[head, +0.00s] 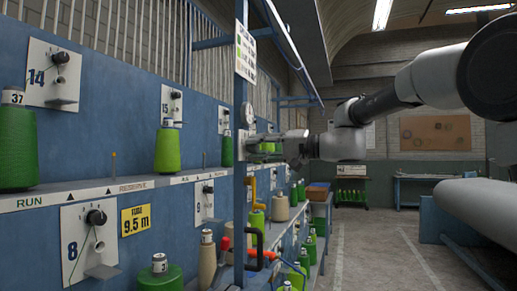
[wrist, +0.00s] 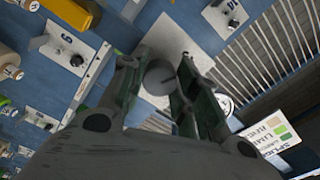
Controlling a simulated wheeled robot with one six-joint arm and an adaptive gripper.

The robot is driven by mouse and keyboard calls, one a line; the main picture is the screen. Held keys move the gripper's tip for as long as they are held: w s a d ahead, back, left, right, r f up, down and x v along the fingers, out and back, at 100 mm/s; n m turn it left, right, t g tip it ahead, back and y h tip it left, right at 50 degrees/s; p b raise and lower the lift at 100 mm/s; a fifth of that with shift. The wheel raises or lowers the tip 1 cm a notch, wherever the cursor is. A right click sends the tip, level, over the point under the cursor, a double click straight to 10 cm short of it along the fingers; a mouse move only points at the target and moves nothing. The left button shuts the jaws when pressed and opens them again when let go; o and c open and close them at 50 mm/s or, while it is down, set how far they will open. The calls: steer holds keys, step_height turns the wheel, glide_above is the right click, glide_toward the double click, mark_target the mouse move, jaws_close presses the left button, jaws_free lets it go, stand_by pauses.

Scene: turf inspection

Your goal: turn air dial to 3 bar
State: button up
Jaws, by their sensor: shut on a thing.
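The air dial, a round grey knob (wrist: 160,78), sits on a pale plate (wrist: 168,42) in the wrist view. My gripper (wrist: 164,72) is shut on it, with one finger on each side. In the head view my gripper (head: 257,146) reaches left to the blue post, and its fingers hide the knob there. A round white gauge (head: 248,113) is on the post just above my gripper. It is partly hidden behind a finger in the wrist view (wrist: 224,104). Its reading is too small to tell.
Blue machine panels (head: 130,130) with numbered plates, knobs and green yarn cones (head: 167,150) fill the left side. A sign (head: 245,52) hangs on the post (head: 240,190). Yellow, black and red pipe parts lie below my gripper. The aisle floor (head: 370,250) is clear.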

steer(key=shift+f, duration=0.15)
steer(key=o, duration=1)
steer(key=v, duration=1.2)
